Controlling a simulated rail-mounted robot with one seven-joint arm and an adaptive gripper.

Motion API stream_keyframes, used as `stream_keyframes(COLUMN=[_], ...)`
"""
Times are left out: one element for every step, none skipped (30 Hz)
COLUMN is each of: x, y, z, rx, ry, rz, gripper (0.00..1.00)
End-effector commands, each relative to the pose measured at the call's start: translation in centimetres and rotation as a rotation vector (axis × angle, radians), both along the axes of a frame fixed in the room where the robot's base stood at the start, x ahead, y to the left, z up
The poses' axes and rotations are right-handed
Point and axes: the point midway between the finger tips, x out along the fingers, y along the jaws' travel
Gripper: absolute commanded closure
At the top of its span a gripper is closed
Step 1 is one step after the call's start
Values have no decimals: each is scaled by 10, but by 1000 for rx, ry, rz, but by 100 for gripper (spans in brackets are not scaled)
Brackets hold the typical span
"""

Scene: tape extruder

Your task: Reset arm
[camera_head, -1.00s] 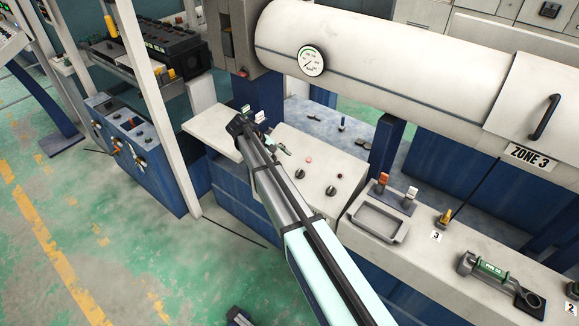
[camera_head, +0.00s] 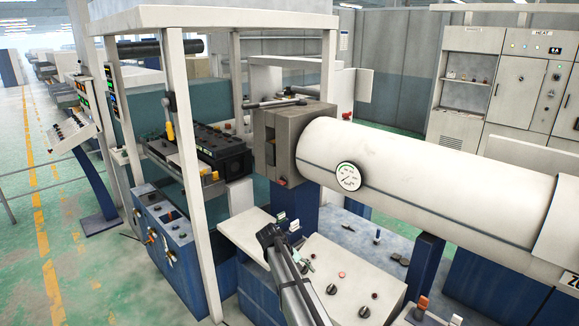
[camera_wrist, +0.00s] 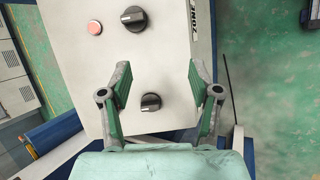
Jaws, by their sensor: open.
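My gripper (camera_wrist: 158,76) is open and empty in the wrist view. Its two green-padded fingers stand apart, above a pale control panel (camera_wrist: 75,75). A black knob (camera_wrist: 151,102) lies between and below the fingers in the picture, with no visible contact. Another black knob (camera_wrist: 134,18) and a red button (camera_wrist: 95,27) are farther up. In the head view my arm (camera_head: 297,295) reaches over the panel (camera_head: 315,246) from the bottom edge. The gripper's opening cannot be made out there.
A large pale barrel (camera_head: 430,185) with a round gauge (camera_head: 348,176) runs behind the panel. A white frame post (camera_head: 198,180) and a blue cabinet (camera_head: 165,245) stand to the left. Grey cabinets (camera_head: 515,85) stand at the back right. Green floor (camera_head: 75,270) is open at far left.

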Motion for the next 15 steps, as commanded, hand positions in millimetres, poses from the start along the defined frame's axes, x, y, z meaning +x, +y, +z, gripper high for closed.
stream_keyframes(x=[-29,-40,-58,-72,-86,-107,-122,-138,-159,-175,-191,-213,-229,-245,-267], y=[-5,-6,-10,-13,-16,-21,-24,-28,-33,-36,-40,-45,-48,-51,-56], z=[-23,-36,-55,-69,-83,-102,-116,-129,-146,-157,-169,-182,-192,-201,-212], rx=[35,58,88,109,130,157,177,196,219,235,252,270,284,297,313], ry=[1,0,3,6,10,18,24,31,42,50,59,70,79,89,101], rz=[-11,-22,-37,-51,-65,-87,-104,-121,-145,-163,-183,-209,-228,-248,-275], gripper=[38,38,38,38,38,38,38,38,38,38,38,38,38,38,38])
